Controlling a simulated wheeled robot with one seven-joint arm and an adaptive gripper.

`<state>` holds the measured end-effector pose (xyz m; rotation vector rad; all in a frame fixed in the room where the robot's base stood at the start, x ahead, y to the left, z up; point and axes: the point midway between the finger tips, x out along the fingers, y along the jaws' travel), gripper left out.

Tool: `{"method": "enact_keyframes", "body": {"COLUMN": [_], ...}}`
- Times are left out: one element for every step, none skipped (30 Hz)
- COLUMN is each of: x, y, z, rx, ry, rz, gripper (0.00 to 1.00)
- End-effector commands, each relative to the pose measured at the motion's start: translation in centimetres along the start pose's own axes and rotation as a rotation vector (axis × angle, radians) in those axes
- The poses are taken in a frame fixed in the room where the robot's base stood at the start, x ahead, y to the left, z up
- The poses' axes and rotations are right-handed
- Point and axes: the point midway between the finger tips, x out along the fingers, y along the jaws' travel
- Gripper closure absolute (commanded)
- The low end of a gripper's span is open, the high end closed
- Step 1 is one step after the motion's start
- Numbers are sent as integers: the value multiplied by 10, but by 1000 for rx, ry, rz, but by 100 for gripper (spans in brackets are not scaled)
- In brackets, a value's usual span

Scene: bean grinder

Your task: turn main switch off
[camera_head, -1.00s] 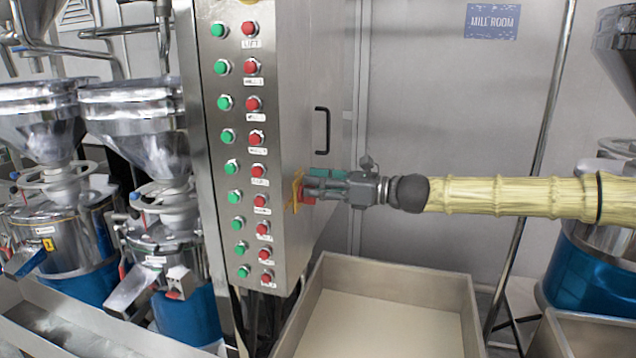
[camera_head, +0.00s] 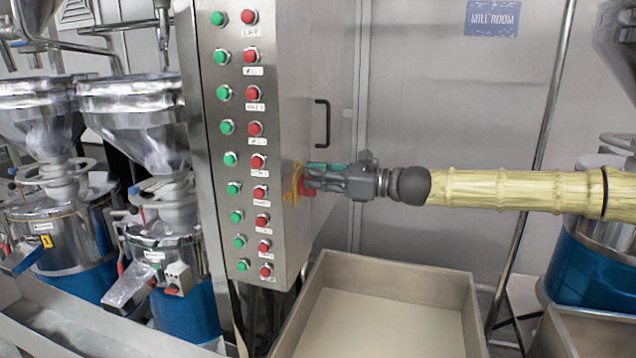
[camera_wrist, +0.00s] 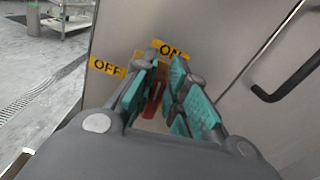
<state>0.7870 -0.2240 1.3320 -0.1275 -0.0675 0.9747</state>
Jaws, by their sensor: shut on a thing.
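The main switch is a red handle (camera_wrist: 153,98) on the side of the steel control cabinet (camera_head: 330,60). In the wrist view a yellow ON label (camera_wrist: 170,50) is above it and a yellow OFF label (camera_wrist: 106,67) is to its upper left. My gripper (camera_head: 312,181) reaches the cabinet's side from the right. In the wrist view its teal-padded fingers (camera_wrist: 160,104) are around the red handle, shut on it. The fingers hide part of the handle. In the head view a bit of red and a yellow plate (camera_head: 296,184) show at the fingertips.
The cabinet's front carries rows of green and red buttons (camera_head: 256,129). A black door handle (camera_head: 321,123) is just above my gripper. A steel bin (camera_head: 470,300) stands below. Blue-based grinders (camera_head: 75,260) stand at the left.

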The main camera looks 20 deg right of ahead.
Motion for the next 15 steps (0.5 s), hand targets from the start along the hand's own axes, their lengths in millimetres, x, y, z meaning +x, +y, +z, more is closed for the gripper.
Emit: {"method": "enact_keyframes", "body": {"x": [0,0,0,0,0,0,0,0,0,0,0,0,0,0,0], "y": [2,3,4,5,6,7,8,9,10,11,12,13,14,15,16], "z": [-5,-6,-6,-7,-7,-7,-7,-8,-8,-8,-8,-9,-9,-10,-10], "rx": [-38,-62,-94,-122,-148,-186,-214,-243,-280,-310,-338,-376,-404,-433,-471], "ry": [-2,-3,-2,-2,-2,-2,-2,-2,-2,-2,-2,-2,-2,-2,-3], "rz": [0,0,-1,-1,-1,-1,-1,-1,-1,-1,-1,-1,-1,-1,-1], "gripper": [100,100,100,100,100,100,100,100,100,100,100,100,100,100,100]}}
